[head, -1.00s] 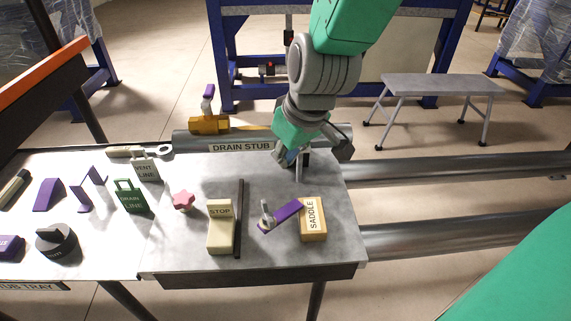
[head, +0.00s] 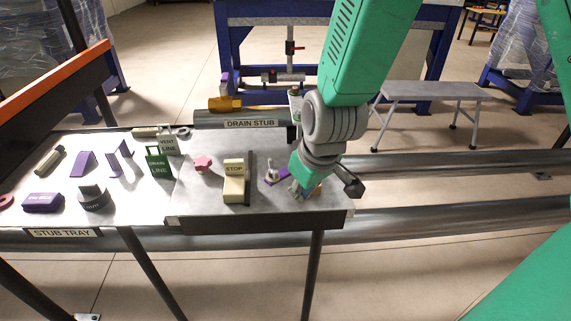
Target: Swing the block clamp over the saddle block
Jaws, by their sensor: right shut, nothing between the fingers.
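The saddle block (head: 317,189) is wood-coloured and mostly hidden behind my right gripper; only a small edge shows. My right gripper (head: 297,190) points down at the block, just right of the clamp's knob. It is shut with nothing held. It covers the far end of the clamp, so I cannot tell whether it touches the clamp or where that end lies. My left gripper is not in view.
A cream STOP block (head: 235,185) with a dark upright bar stands left of the clamp. The DRAIN STUB pipe (head: 250,116) runs behind. Bare tabletop lies in front.

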